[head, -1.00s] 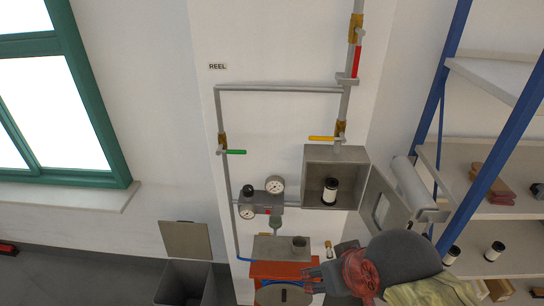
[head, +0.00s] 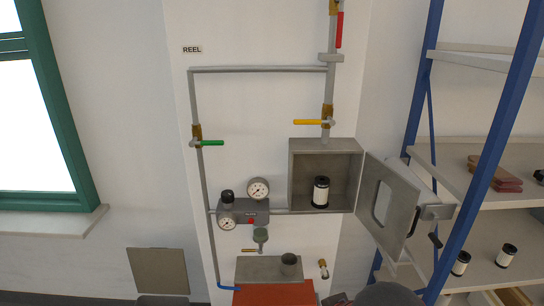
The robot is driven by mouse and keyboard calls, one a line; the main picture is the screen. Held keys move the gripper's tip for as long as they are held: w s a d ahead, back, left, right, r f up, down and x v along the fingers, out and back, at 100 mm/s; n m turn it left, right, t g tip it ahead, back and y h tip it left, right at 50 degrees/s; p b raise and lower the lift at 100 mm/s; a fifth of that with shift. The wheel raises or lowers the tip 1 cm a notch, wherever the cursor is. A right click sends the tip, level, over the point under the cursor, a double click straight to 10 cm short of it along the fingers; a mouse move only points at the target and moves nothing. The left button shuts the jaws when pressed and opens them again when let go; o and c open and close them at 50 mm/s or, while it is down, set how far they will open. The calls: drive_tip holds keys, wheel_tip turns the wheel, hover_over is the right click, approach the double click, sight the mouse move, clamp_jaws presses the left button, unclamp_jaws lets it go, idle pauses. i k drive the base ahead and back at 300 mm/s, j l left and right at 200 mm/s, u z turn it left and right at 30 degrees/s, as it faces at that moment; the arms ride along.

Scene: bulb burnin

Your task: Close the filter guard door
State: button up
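The filter guard door (head: 402,194) is a grey panel with a small pale window. It stands swung open to the right of the grey filter box (head: 324,146), hinged on the box's right side. A dark handle shows near the door's outer edge. A white filter with black ends (head: 320,192) stands upright inside the box. My gripper (head: 338,299) barely shows at the bottom edge, below the box and door and apart from both. Its fingers are mostly cut off, so its opening is hidden.
A blue-framed shelf rack (head: 519,110) stands close right of the door, with filters on it. Gauges (head: 258,189), pipes and a green-handled valve (head: 210,143) are left of the box. A red cabinet (head: 272,294) and a bulb (head: 323,268) are below.

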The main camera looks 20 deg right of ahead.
sight(392, 237)
drive_tip(key=l+u, duration=0.2)
drive_tip(key=l, duration=0.35)
drive_tip(key=l+u, duration=0.2)
drive_tip(key=l, duration=0.3)
drive_tip(key=k+l+u, duration=0.2)
drive_tip(key=l, duration=0.35)
drive_tip(key=l+u, duration=0.15)
drive_tip(key=l, duration=0.35)
drive_tip(key=k+l+u, duration=0.2)
drive_tip(key=l, duration=0.3)
drive_tip(key=i+l, duration=0.05)
